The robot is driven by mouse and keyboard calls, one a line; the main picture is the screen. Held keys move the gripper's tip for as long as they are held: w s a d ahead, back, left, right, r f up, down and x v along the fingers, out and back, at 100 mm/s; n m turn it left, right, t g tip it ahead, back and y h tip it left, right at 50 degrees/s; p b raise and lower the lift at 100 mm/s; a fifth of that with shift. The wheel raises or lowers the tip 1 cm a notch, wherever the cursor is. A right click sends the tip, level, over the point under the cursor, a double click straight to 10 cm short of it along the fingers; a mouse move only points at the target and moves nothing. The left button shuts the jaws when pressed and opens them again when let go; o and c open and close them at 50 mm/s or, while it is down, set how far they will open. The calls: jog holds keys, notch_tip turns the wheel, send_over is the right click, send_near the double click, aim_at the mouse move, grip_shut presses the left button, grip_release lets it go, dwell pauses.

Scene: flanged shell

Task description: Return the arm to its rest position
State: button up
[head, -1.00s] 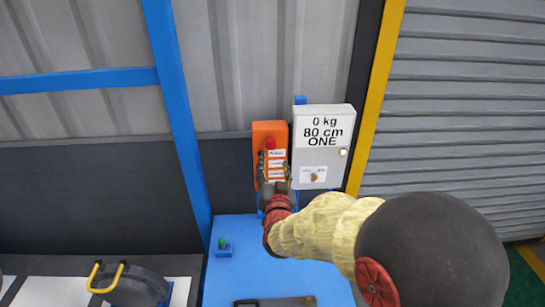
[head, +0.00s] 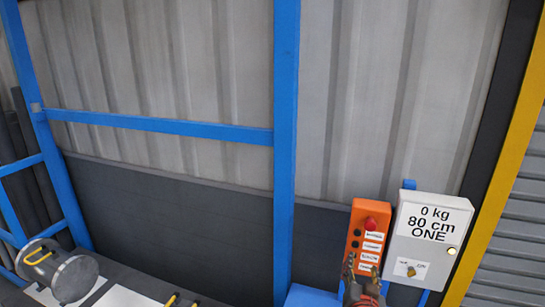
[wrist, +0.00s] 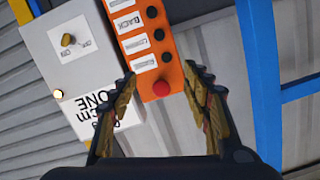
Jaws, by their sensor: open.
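My gripper (head: 360,274) is at the bottom of the head view, in front of the lower part of an orange control box. In the wrist view my gripper (wrist: 160,85) has its two fingers spread apart with nothing between them. The orange box (head: 355,222) has a red round button (head: 371,223), dark buttons and white labels. It also shows beyond the fingers in the wrist view (wrist: 172,106), where the red button (wrist: 161,89) lies between the fingertips. Most of my arm is outside the head view.
A grey cabinet (head: 431,235) reading "0 kg 80 cm ONE" stands right of the orange box. A blue post (head: 286,150) rises to the left. A flanged metal cylinder (head: 72,279) with a yellow handle is at the lower left. A grey shutter (head: 510,235) is at the right.

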jog(key=s+a+f+n+g+y+b, duration=0.2)
jog(key=s+a+f+n+g+y, duration=0.25)
jog(key=s+a+f+g, duration=0.4)
jog(key=s+a+n+b, duration=0.1)
jog(key=s+n+b, duration=0.1)
jog(key=s+b, duration=1)
jog(key=s+g, duration=0.1)
jog(key=s, duration=0.7)
jog(key=shift+a+r+n+y, duration=0.15)
jog(key=shift+a+n+y, duration=0.1)
jog(key=shift+n+y, duration=0.1)
